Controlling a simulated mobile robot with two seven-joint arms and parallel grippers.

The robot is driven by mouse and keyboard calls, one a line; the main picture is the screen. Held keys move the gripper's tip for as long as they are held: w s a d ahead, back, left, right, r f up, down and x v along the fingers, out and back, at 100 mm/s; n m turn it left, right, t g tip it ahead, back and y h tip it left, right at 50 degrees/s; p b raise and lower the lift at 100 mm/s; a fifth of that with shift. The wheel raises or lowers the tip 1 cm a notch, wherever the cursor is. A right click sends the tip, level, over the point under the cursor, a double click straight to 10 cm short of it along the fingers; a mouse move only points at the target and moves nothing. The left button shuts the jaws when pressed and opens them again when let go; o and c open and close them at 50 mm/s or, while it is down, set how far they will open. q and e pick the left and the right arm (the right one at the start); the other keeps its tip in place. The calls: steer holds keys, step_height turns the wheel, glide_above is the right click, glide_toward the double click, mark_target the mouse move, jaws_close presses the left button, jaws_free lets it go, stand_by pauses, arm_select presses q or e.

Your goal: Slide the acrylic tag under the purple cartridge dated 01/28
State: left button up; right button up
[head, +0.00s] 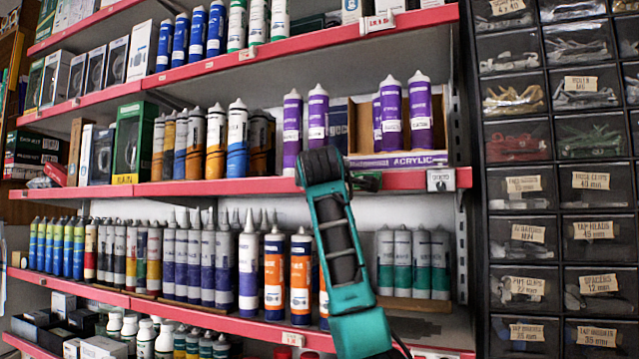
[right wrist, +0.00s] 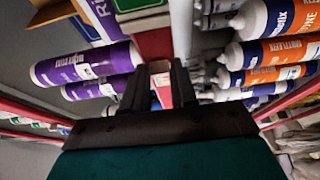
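Purple cartridges stand in two groups on the middle shelf: a left group (head: 318,118) and a right group (head: 420,115). Their white labels are too small for me to read a date. A purple strip marked ACRYLIC (head: 412,161) lies along the shelf front below the right group. It also shows, partly cut off, in the right wrist view (right wrist: 100,20), with purple cartridges (right wrist: 88,68) beside it. My left gripper is out of view.
Orange-and-blue cartridges (head: 300,275) and green-and-grey cartridges (head: 420,262) stand on the shelf below, close to my right arm. A white label (head: 441,180) is on the red edge at right. A drawer cabinet (head: 557,200) stands to the right.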

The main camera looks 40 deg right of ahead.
steer(key=o, duration=0.4)
steer(key=shift+s+a, duration=0.1)
arm_select(q)
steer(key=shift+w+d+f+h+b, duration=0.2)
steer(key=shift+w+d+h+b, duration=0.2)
steer(key=shift+b, duration=0.5)
arm_select(e)
steer(key=shift+v, duration=6.35)
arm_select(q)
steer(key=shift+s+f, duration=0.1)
